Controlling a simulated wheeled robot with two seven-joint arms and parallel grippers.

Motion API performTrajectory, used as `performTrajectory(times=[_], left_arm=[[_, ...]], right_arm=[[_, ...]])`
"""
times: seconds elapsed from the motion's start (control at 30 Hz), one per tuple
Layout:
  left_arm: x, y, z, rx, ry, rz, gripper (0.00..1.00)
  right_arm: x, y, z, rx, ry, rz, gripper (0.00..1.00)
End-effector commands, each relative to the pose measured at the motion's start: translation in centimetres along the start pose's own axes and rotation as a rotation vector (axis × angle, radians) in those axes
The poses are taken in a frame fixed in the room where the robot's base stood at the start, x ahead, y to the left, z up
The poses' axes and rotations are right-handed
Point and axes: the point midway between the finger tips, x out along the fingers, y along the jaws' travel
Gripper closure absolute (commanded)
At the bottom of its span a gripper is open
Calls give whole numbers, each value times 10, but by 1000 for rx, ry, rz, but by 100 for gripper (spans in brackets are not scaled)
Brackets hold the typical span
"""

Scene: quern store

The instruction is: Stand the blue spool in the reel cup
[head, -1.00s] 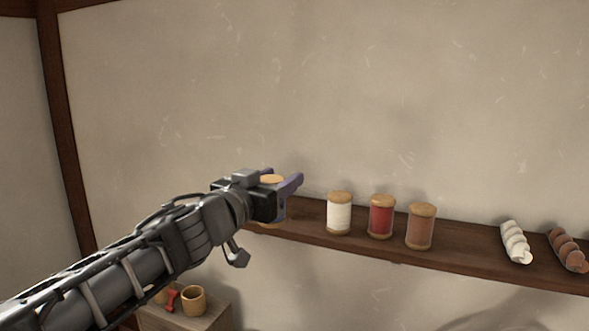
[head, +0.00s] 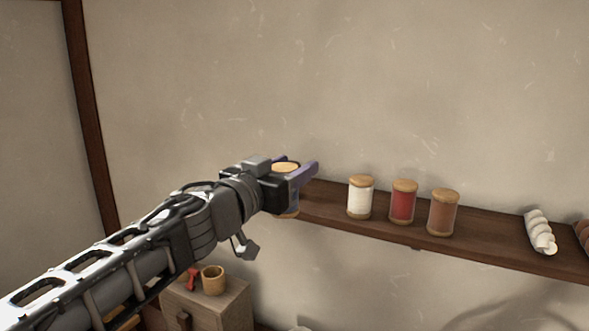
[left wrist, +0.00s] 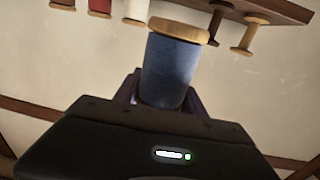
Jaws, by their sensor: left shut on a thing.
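The blue spool (left wrist: 168,72) is between the fingers of my left gripper (left wrist: 162,92), which is shut on it. In the head view the left gripper (head: 297,173) is at the left end of the wall shelf and hides most of the spool. The spool's wooden top (head: 285,167) and part of its lower end show, and it looks about upright. I cannot tell whether it touches the shelf. A tan round cup (head: 213,281), likely the reel cup, stands on a wooden cabinet below. My right gripper is not in view.
The shelf (head: 330,205) holds a white spool (head: 360,198), a red spool (head: 403,202) and a brown spool (head: 443,213). A white twisted skein (head: 540,232) lies further right. A red object (head: 192,279) is beside the cup on the cabinet (head: 220,308).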

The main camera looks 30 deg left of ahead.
Motion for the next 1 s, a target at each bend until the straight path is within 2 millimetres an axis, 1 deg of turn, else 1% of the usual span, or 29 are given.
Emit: performTrajectory(times=[0.1,0.17,0.27,0.37,0.43,0.47,0.5,0.57,0.6,0.67,0.7,0.77,0.8,0.87,0.9,0.97,1.0], left_arm=[[0,2,0,1,0,9,93],[0,7,0,0,0,29,93],[4,26,6,-2,-2,109,93],[12,54,30,-5,-6,239,93],[19,74,56,-8,-10,347,93],[22,83,69,-11,-12,397,93],[26,95,89,-12,-13,468,93],[31,110,124,-15,-14,573,93],[33,119,148,-17,-15,641,93],[34,129,184,-17,-14,729,93],[33,133,209,-19,-12,782,93],[30,138,247,-19,-10,849,93],[27,139,273,-19,-10,887,93],[20,140,311,-19,-8,932,93],[15,140,335,-19,-7,955,93],[6,138,370,-18,-5,975,93],[1,137,392,-18,-5,981,93]], right_arm=[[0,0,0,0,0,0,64],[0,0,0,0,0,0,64],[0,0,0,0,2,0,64],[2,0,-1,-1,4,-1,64],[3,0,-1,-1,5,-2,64],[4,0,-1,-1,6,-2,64],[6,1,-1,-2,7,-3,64],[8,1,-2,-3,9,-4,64],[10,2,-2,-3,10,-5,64],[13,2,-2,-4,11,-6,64],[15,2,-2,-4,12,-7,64],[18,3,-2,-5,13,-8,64],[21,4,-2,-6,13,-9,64],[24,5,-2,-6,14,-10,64],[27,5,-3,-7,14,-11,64],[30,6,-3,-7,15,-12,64],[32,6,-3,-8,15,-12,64]])
